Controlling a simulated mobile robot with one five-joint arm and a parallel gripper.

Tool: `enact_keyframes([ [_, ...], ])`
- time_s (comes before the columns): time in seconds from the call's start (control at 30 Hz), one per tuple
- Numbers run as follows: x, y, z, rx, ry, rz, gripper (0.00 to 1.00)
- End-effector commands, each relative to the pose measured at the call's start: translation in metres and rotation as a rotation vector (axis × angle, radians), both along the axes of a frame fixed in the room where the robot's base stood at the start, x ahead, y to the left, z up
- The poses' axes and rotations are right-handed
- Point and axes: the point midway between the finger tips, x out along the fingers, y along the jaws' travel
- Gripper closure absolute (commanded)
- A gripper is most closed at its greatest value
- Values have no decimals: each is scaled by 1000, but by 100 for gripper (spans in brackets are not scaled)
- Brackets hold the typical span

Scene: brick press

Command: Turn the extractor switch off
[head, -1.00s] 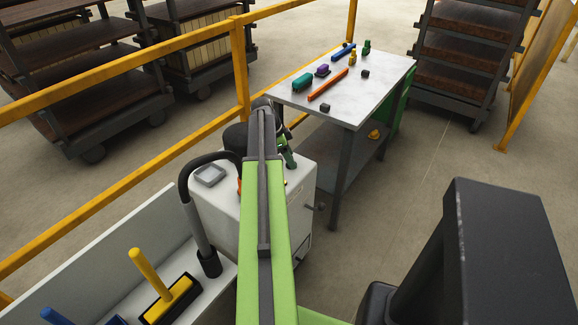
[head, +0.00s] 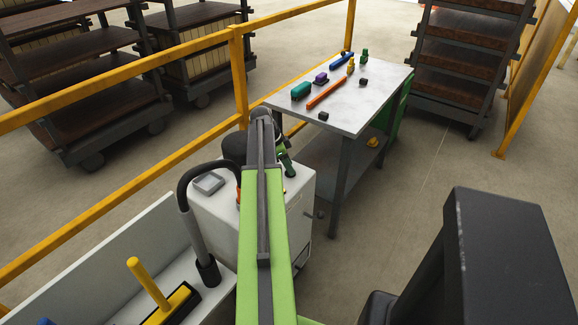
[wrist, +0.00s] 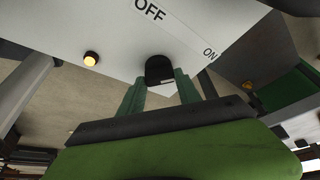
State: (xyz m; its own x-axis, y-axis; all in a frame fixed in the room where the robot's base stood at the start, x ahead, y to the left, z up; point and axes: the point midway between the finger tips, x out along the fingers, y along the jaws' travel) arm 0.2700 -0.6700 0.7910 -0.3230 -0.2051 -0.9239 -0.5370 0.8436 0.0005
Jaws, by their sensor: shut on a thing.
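The extractor is a white box (head: 220,218) with a black hose, left of my arm in the head view. In the wrist view its white panel (wrist: 100,25) carries the words OFF on the left and ON on the right. The black switch knob (wrist: 159,69) sits below the labels. My gripper (wrist: 160,84) has its green fingers on either side of the knob and is shut on it. The knob's exact pointing is hard to tell. A small amber lamp (wrist: 91,58) glows left of the knob. In the head view my arm hides the switch.
A metal table (head: 345,110) with coloured objects stands behind the extractor. A yellow railing (head: 240,80) runs along the left. A white trough (head: 110,270) with a yellow-handled brush (head: 150,285) is at front left.

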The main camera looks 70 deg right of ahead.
Motion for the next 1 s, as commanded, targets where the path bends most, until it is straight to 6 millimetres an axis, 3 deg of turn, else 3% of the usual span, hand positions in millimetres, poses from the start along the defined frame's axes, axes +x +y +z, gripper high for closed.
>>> enact_keyframes([
  [0.27,-2,2,0,-1,-1,165,100],
  [1.0,-5,3,0,-4,-3,859,100],
])
